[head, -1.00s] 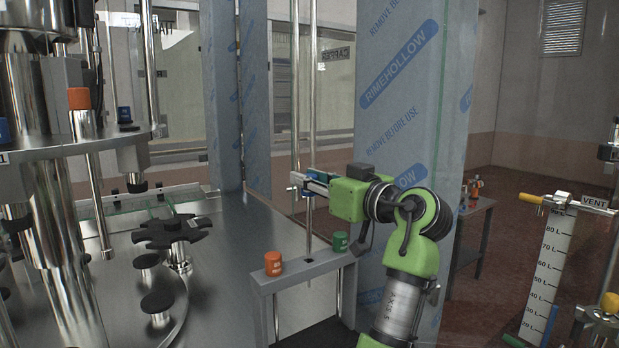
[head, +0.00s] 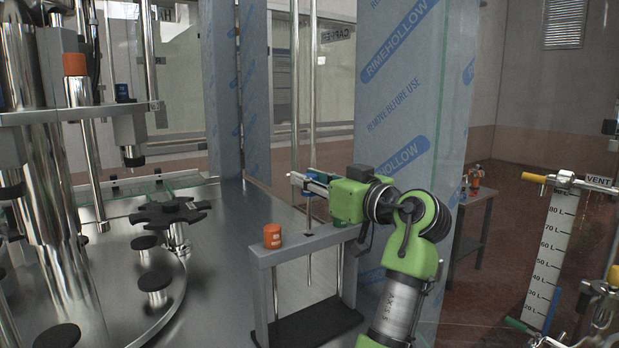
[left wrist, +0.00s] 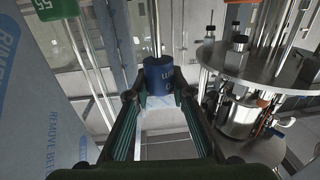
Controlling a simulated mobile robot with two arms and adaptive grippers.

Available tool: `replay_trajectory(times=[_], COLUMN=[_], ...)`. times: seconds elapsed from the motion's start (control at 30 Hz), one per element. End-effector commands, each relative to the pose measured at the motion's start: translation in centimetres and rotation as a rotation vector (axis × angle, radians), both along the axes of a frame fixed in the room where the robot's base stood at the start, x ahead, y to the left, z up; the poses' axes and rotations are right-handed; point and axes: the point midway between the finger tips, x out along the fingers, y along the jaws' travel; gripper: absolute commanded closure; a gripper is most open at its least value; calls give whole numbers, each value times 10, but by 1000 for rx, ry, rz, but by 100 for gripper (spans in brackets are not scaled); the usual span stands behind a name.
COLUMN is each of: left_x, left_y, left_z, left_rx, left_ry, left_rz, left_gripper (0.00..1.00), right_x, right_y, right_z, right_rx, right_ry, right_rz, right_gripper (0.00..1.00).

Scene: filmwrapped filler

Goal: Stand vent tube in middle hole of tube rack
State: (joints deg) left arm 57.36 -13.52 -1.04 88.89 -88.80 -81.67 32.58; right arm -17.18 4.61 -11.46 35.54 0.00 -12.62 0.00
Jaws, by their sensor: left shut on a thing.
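The tube rack (head: 277,258) is a grey stand with a long top bar. An orange-capped tube (head: 272,236) stands at its left end. A green cap at its right end is mostly hidden behind my left gripper; its edge shows at the top left of the left wrist view (left wrist: 48,8). My left gripper (head: 306,184) is over the rack's middle, shut on the blue collar (left wrist: 158,75) of the vent tube. The thin vent tube (head: 309,218) hangs upright below it. Its lower end shows below the top bar's level; I cannot tell whether it passes through the hole. My right gripper is out of view.
The steel filler machine with black pedestals (head: 158,281) and a star wheel (head: 169,212) fills the left. A film-wrapped pillar (head: 402,90) stands close behind my left arm. A litre scale (head: 552,255) with a vent sign stands at the right.

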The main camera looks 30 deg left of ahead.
Motion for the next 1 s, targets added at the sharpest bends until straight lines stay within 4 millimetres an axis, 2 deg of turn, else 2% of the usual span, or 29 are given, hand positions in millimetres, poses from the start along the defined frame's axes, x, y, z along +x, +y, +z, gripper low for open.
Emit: replay_trajectory(times=[1.0], left_x=[0], left_y=[0], left_z=[-64], left_rx=[1], left_ry=[0], left_rz=[0], left_gripper=[100], right_x=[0], right_y=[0], right_z=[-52], right_rx=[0], right_ry=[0], right_rz=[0], right_gripper=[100])
